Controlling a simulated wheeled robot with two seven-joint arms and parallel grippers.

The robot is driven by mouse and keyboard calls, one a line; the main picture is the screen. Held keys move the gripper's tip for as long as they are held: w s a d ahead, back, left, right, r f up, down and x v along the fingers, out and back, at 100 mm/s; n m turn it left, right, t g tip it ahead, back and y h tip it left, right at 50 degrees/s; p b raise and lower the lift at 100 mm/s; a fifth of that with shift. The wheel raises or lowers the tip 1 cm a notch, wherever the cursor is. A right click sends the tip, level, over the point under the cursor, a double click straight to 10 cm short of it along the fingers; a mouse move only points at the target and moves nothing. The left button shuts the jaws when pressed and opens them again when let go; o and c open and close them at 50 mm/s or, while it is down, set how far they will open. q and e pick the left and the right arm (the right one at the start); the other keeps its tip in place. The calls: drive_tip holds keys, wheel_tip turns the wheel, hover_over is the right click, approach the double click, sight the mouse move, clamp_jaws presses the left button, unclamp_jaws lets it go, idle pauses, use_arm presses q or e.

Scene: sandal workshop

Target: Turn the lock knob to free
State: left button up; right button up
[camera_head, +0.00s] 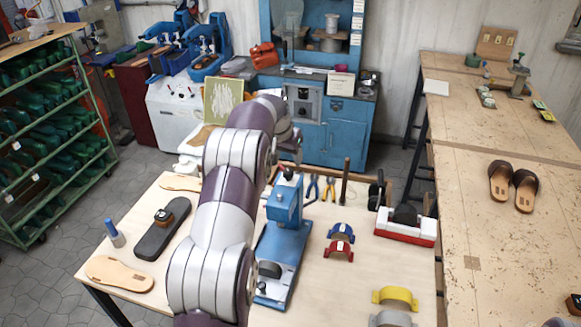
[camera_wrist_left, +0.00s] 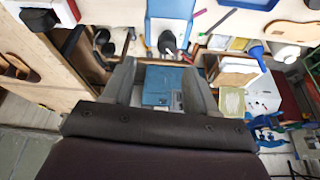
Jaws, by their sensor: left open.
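The blue press (camera_head: 285,205) stands on the near worktable, partly hidden by my left arm. A small dark and red part shows at its top (camera_head: 287,173). In the left wrist view a round black knob (camera_wrist_left: 167,42) sits at the edge of the blue press (camera_wrist_left: 171,9). I cannot tell for sure that it is the lock knob, or how it is set. My left gripper (camera_wrist_left: 159,66) is open, with nothing between its two grey fingers. The knob shows just beyond the fingertips, apart from them. My right gripper is not in view.
The near worktable (camera_head: 340,290) also holds a dark sole (camera_head: 162,229), red and blue clamp-like pieces (camera_head: 339,248), pliers (camera_head: 328,188) and a white-red block (camera_head: 405,227). A blue cabinet (camera_head: 347,130) stands behind. Sandals (camera_head: 512,186) lie on the right bench.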

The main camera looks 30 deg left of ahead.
sight(289, 171)
use_arm(q)
drive_tip(key=f+p, duration=0.1)
drive_tip(key=w+a+f, duration=0.1)
drive_tip(key=f, duration=0.1)
drive_tip(key=a+f+p, duration=0.1)
drive_tip(key=f, duration=0.1)
drive_tip(key=shift+w+f+p, duration=0.1)
drive_tip(key=shift+w+p, duration=0.15)
drive_tip(key=shift+p, duration=0.1)
drive_tip(key=shift+x, duration=0.95)
drive_tip(key=shift+w+d+f, duration=0.1)
drive_tip(key=shift+w+d, duration=0.2)
drive_tip(key=shift+d, duration=0.2)
drive_tip(key=shift+s+a, duration=0.1)
drive_tip(key=shift+a, duration=0.05)
drive_tip(key=shift+c, duration=1.3)
drive_tip(key=shift+a, duration=0.1)
drive_tip(key=c, duration=0.5)
drive_tip(key=shift+c, duration=1.4)
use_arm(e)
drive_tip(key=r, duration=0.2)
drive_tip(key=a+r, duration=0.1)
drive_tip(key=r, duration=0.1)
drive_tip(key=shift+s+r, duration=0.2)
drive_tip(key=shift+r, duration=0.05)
